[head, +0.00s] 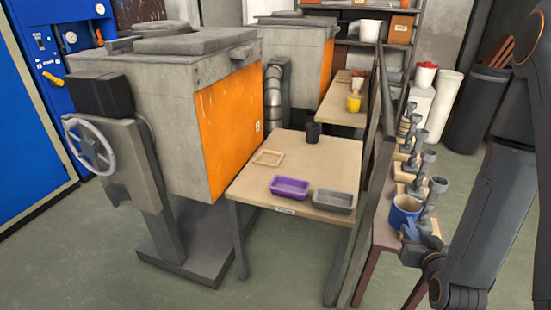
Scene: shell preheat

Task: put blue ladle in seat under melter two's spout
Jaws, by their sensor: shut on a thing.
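The blue ladle (404,212) is an upright blue cup at the right, at the near end of the rack with several grey upright pieces. My gripper (412,238) is at its near side, shut on the ladle; the exact contact is small and partly hidden. An empty square wooden frame (268,158), like a seat, lies on the near table beside the near melter (228,120), a grey box with an orange side. A second grey and orange melter (312,65) stands behind. I cannot read which one is melter two, and no spout is clear.
The near table (330,165) also holds a purple tray (290,187), a grey tray (333,201) and a dark cup (313,131). The far table holds a yellow cup (354,102). A dark rail (376,150) stands between the near table and the rack (385,222).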

